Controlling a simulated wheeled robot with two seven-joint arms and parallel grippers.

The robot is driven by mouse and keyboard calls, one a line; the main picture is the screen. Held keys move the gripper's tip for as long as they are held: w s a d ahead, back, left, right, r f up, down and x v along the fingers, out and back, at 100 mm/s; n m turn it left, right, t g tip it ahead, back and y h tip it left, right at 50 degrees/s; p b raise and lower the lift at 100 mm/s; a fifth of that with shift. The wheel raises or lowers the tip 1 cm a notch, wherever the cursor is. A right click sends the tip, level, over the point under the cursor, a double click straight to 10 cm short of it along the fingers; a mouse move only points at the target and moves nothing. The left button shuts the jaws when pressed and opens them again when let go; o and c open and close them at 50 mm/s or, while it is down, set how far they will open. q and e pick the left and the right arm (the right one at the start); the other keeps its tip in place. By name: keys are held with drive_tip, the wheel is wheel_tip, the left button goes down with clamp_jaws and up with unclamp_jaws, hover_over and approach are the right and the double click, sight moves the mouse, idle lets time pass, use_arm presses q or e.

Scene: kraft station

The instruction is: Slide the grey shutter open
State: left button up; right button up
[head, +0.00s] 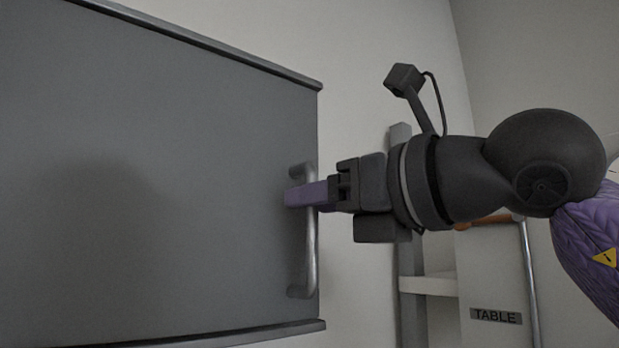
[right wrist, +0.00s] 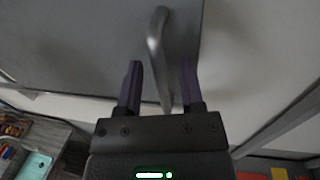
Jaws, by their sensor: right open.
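The grey shutter (head: 150,180) is a large flat panel that fills the left half of the head view. Its metal bar handle (head: 311,255) stands upright near the panel's right edge. My right gripper (head: 295,195) comes in from the right, with its purple fingers at the upper part of the handle. In the right wrist view the fingers of the gripper (right wrist: 160,85) are apart, with the handle (right wrist: 157,50) between them. Clear gaps show on both sides of the bar. The shutter (right wrist: 90,45) lies behind them. My left gripper is not in view.
Dark rails run along the shutter's top (head: 220,50) and bottom (head: 230,334) edges. Pale wall lies right of the panel. A post (head: 410,275) and a sign reading TABLE (head: 496,316) are behind my right arm. Shelves with small items (right wrist: 30,140) show at lower left in the wrist view.

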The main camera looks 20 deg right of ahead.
drive_tip(key=shift+w+a, duration=0.35)
drive_tip(key=shift+w, duration=0.25)
drive_tip(key=shift+s, duration=0.1)
clamp_jaws()
idle(0.9)
